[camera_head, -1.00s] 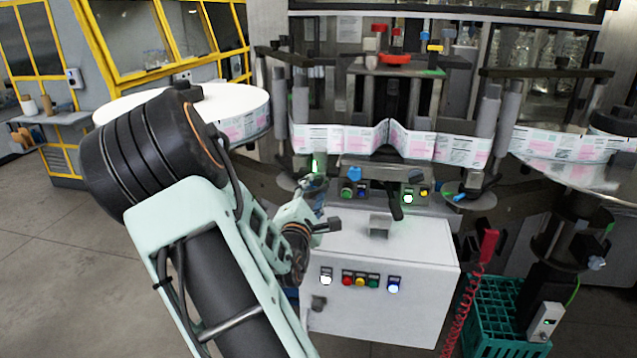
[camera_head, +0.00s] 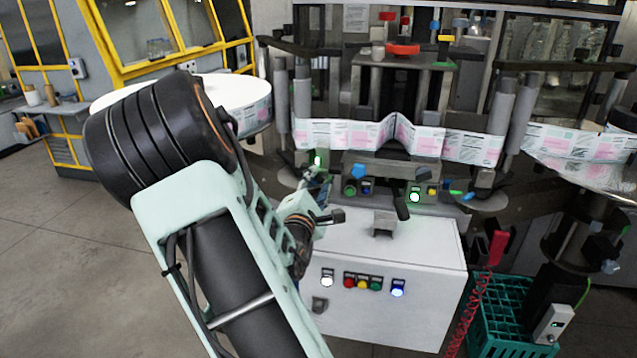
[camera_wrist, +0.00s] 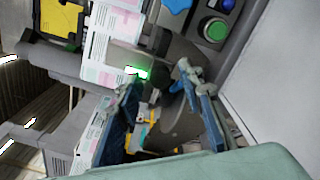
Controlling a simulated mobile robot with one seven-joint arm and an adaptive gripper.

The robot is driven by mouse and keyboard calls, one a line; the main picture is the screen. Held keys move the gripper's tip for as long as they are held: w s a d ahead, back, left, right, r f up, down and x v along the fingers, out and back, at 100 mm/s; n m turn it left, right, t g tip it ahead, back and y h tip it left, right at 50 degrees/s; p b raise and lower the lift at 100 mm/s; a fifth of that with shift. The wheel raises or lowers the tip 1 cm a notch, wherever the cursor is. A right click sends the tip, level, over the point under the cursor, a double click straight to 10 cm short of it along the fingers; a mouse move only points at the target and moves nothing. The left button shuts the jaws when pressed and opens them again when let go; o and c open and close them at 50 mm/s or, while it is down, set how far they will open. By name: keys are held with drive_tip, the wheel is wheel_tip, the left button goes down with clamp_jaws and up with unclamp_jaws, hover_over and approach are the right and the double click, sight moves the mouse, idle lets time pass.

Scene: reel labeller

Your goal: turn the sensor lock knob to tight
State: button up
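A blue lobed knob (camera_head: 358,171) sits on the front of the labeller, above a small button panel. It also shows cut off at the top edge of the wrist view (camera_wrist: 176,6). I cannot tell for sure that it is the sensor lock knob. A lit green light (camera_head: 317,160) glows left of it, at the label strip; it also shows in the wrist view (camera_wrist: 137,71). My gripper (camera_wrist: 159,74) has its two blue fingers apart, with nothing held between them. In the head view my gripper (camera_head: 318,183) is small, just below the green light and left of the blue knob.
A label strip (camera_head: 345,134) runs across the machine from the large reel (camera_head: 255,117). A white control cabinet (camera_head: 420,265) stands below my wrist. A button panel with a green button (camera_wrist: 215,29) is right of the fingers. A green crate (camera_head: 490,315) stands at right.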

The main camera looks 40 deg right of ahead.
clamp_jaws()
